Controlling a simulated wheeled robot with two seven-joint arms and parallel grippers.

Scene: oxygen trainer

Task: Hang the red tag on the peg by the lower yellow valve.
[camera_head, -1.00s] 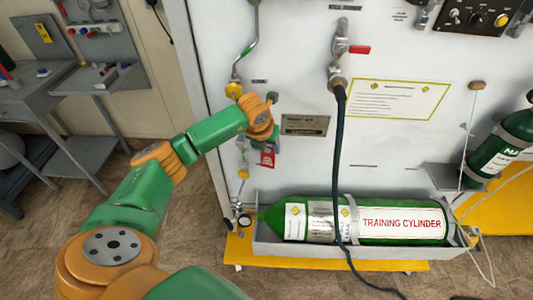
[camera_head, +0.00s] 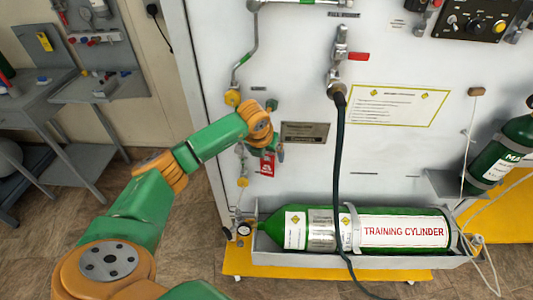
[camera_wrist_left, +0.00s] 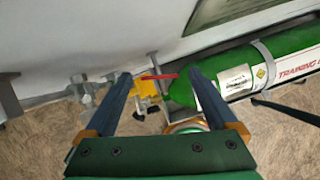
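My left gripper (camera_wrist_left: 158,78) is near the panel, and its two dark fingers stand apart in the left wrist view. The red tag (camera_head: 267,164) hangs just below the wrist in the head view, with white marking on it. In the left wrist view the tag (camera_wrist_left: 160,76) is a thin red strip, nearly edge-on, between the fingertips with gaps beside it. A grey rod (camera_wrist_left: 152,60) stands next to it; whether the tag hangs on this cannot be told. The lower yellow valve (camera_head: 242,183) is left of and below the tag. My right gripper is not in view.
The green training cylinder (camera_head: 385,230) lies in a grey tray low on the panel, right of the tag. A dark hose (camera_head: 337,170) hangs in front of the panel. The upper yellow valve (camera_head: 233,98) and a pipe are close to my left wrist.

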